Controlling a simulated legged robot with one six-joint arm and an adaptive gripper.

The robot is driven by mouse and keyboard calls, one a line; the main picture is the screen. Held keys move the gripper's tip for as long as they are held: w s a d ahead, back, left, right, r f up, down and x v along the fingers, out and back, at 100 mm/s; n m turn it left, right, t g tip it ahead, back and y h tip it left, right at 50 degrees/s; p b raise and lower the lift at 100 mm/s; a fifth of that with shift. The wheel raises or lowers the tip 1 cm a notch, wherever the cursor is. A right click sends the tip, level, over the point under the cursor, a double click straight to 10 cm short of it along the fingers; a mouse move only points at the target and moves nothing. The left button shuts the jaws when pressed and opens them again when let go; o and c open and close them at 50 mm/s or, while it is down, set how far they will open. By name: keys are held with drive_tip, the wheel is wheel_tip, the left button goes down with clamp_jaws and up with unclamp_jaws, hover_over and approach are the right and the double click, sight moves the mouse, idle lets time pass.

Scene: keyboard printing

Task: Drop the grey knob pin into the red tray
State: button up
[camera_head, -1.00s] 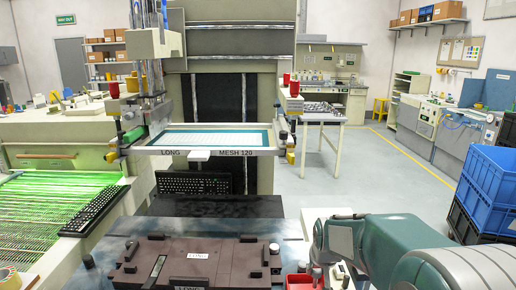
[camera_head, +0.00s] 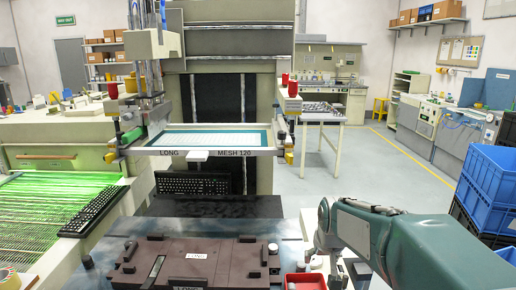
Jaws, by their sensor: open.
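A small light grey knob (camera_head: 273,248) stands upright at the right edge of the dark brown fixture (camera_head: 225,254); it looks like the knob pin, but is too small to be sure. The red tray (camera_head: 305,282) is at the bottom edge, right of the fixture, and is cut off by the frame. Its inside is barely visible.
The fixture carries LONG labels and black blocks on a blue-grey table (camera_head: 100,262). Behind it are a black keyboard (camera_head: 195,184) and a framed screen marked MESH 120 (camera_head: 210,140). Another keyboard (camera_head: 92,212) lies at the left. Blue crates (camera_head: 492,185) stand at the right.

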drive_tip(key=shift+v, duration=2.35)
drive_tip(key=s+t, duration=0.1)
drive_tip(key=s, duration=2.2)
drive_tip(key=shift+f, duration=0.2)
